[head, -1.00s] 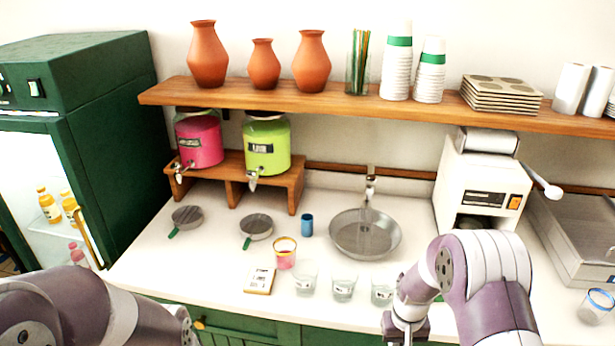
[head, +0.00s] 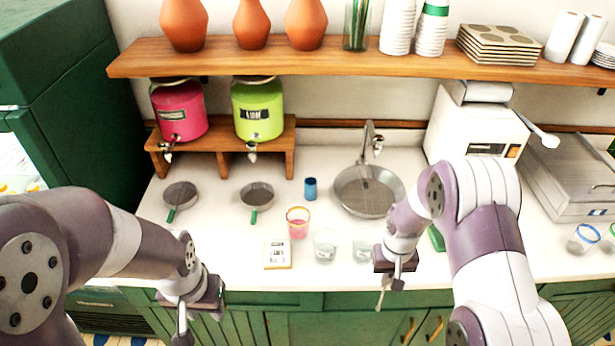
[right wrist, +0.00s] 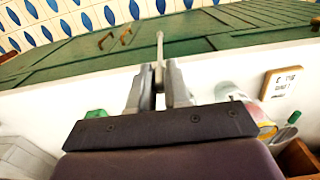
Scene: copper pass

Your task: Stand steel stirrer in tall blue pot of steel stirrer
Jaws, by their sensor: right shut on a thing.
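The tall blue pot (head: 310,188) stands upright on the white counter, left of the round sink. My right gripper (head: 384,289) is at the counter's front edge, to the right of the pot and nearer to me. It is shut on the steel stirrer, a thin pale rod that sticks out past the fingertips in the right wrist view (right wrist: 160,48). The stirrer is small in the head view and partly hidden by the gripper. My left gripper (head: 183,325) hangs in front of the counter at lower left; its finger gap is unclear. Neither gripper touches the pot.
The steel sink basin (head: 350,200) has a tap. A shelf (head: 330,58) hangs above.

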